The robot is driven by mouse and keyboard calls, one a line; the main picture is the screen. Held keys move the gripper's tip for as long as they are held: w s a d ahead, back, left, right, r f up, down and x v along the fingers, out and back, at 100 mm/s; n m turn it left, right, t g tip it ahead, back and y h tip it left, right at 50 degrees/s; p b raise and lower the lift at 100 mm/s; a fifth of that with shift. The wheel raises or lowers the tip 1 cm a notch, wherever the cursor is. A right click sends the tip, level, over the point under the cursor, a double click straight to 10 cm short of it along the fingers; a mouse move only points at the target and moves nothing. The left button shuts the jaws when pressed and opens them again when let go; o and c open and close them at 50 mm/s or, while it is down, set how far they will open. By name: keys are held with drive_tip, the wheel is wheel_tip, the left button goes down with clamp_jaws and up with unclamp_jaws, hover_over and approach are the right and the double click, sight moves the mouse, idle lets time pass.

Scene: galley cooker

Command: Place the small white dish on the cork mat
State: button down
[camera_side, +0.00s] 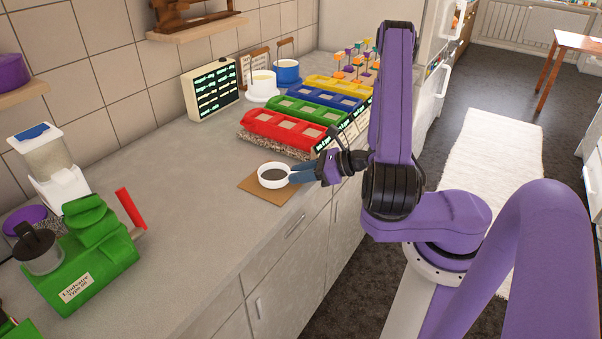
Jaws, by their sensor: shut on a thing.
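The small white dish (274,169) is round, with a dark inside, and sits over the brown cork mat (279,196) near the counter's front edge. I cannot tell whether its base touches the mat. My gripper (297,174) reaches in from the right, with its blue-grey fingers shut on the dish's right rim. The fingers hide a little of that rim, and the dish covers the middle of the mat.
Red (284,132), green, blue and yellow trays stand behind the mat. A green machine (88,255) and a red bar (131,208) are at the left. The grey counter (195,190) left of the mat is clear.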

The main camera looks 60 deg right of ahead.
drive_tip(key=shift+f, duration=0.1)
drive_tip(key=c, duration=0.9)
unclamp_jaws()
